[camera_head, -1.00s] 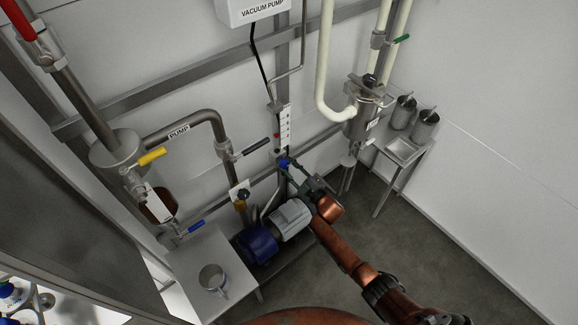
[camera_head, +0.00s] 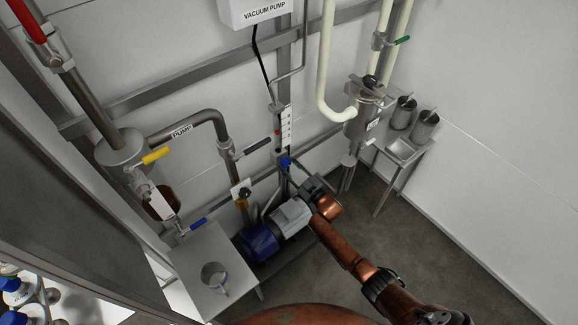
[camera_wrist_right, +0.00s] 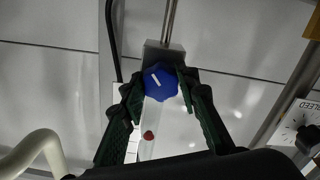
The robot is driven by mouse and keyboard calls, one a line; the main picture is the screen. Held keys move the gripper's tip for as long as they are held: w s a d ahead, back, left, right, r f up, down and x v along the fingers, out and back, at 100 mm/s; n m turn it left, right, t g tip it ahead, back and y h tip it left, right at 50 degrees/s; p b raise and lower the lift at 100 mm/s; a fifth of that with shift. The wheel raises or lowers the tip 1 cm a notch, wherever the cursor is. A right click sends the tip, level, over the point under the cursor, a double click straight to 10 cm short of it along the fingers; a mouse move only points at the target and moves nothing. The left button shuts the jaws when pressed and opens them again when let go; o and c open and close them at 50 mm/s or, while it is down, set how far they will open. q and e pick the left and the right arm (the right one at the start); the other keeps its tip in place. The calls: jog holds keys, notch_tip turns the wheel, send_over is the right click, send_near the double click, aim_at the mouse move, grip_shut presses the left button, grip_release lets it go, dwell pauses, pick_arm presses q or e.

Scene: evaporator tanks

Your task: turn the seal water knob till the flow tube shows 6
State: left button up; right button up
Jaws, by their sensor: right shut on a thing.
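The seal water knob (camera_wrist_right: 160,83) is blue with a white pointer line, tilted up and to the left in the wrist view. It also shows as a small blue spot in the head view (camera_head: 285,162). My right gripper (camera_wrist_right: 162,81) has its dark green fingers on either side of the knob and is shut on it. The flow tube (camera_wrist_right: 150,120) is a pale strip with a red float (camera_wrist_right: 148,135) in it. Its scale (camera_head: 286,128) is white, and its figures are too small to read. My left gripper is in neither view.
A blue and grey motor pump (camera_head: 278,230) lies just below my right gripper. A steel table with a mug (camera_head: 214,275) stands at left. A small steel stand (camera_head: 402,150) with two canisters is at right. A dial marked BLEED (camera_wrist_right: 298,125) is at the wrist view's right.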

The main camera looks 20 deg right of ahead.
jog(key=shift+d, duration=0.1)
jog(key=o, duration=1.2)
jog(key=shift+c, duration=0.2)
jog(key=v, duration=1.2)
